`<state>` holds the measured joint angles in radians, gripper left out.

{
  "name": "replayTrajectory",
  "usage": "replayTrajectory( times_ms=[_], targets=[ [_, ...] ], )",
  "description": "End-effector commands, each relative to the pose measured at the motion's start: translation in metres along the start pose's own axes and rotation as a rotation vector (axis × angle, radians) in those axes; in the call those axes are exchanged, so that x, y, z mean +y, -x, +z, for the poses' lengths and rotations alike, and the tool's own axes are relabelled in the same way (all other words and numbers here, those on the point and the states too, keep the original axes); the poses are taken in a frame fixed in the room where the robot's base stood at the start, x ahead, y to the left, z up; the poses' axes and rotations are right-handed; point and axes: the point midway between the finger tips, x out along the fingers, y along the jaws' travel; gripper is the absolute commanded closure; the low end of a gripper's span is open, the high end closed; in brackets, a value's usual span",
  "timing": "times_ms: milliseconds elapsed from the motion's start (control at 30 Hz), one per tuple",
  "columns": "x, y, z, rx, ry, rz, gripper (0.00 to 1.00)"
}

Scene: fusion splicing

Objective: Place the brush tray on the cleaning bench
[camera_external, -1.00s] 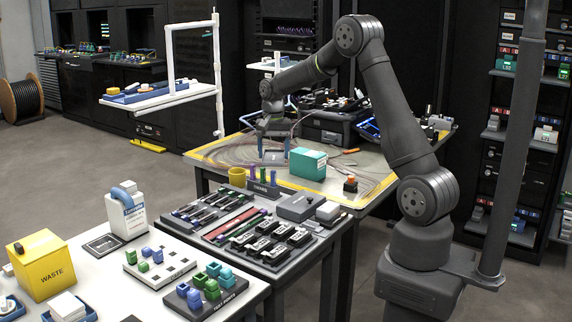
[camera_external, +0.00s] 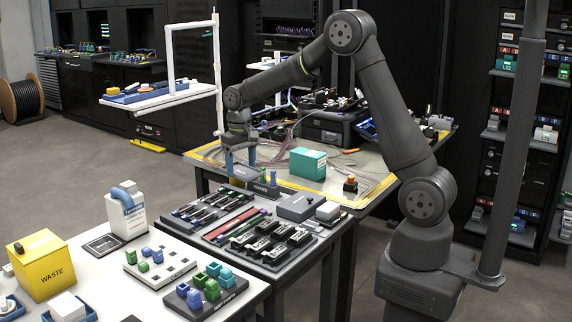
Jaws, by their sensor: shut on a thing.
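My gripper (camera_external: 240,167) is at the near left of the yellow-edged work table, with its blue fingers pointing down. The white bench (camera_external: 92,225) at the front left, with a white bottle and a yellow waste box, looks like the cleaning bench.
The work table (camera_external: 335,197) holds a teal box (camera_external: 308,163) and coiled fibre. The dark tool tray (camera_external: 205,240) is crowded. On the white bench stand the waste box (camera_external: 41,264), the bottle (camera_external: 128,212) and racks of coloured blocks (camera_external: 161,262). A white frame (camera_external: 217,75) stands behind.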

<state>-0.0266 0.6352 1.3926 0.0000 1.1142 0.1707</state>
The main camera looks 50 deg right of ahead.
Motion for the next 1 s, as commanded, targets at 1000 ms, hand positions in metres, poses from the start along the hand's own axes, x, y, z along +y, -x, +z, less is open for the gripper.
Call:
replayTrajectory(
  times_ms=[1000],
  targets=[
    [-0.227,-0.022,-0.009,0.000,1.988,0.000,0.57]
  ],
)
